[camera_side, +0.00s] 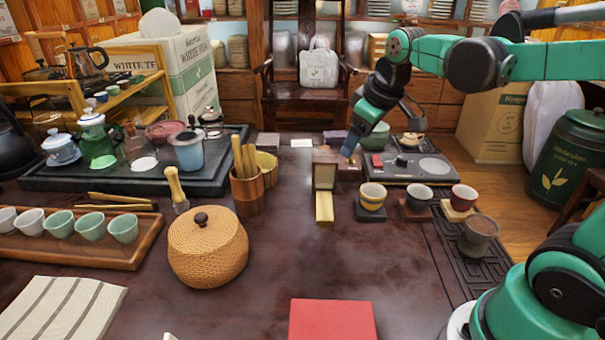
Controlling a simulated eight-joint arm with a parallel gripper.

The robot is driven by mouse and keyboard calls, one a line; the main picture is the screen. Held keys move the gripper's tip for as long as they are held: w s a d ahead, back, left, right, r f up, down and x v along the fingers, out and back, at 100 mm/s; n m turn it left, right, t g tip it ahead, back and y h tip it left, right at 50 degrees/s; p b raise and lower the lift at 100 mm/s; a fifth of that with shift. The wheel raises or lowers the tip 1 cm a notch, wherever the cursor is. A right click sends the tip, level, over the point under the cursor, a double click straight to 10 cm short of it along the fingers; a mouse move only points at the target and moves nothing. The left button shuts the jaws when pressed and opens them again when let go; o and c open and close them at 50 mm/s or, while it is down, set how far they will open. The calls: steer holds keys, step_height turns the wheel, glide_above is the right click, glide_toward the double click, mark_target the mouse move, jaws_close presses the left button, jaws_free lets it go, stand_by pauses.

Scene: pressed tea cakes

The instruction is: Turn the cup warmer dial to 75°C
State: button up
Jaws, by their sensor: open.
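The cup warmer (455,179) is a flat dark unit on the right half of the table, behind the row of small cups. A red block or button (377,161) sits at its left end, and a round grey plate (434,167) is at its right. A small dark knob (401,160) between them looks like the dial; its markings and setting are too small to read. My gripper (351,145) points down from the green wrist, to the upper left of the warmer in the picture. It is open, with nothing seen in it, and appears apart from the dial.
A yellow cup (372,195), a dark cup (419,196) and a red cup (463,197) stand in front of the warmer. A woven basket (208,250) stands left.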

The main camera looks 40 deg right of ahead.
steer(key=w+d+f+n+g, duration=0.15)
steer(key=w+d, duration=0.25)
steer(key=d, duration=0.6)
steer(key=n+g+y, duration=0.1)
steer(key=n+g, duration=0.2)
glide_above(403, 158)
step_height(403, 158, down, 6)
steer(key=shift+f, duration=0.25)
step_height(403, 158, down, 4)
steer(key=shift+f, duration=0.75)
jaws_close()
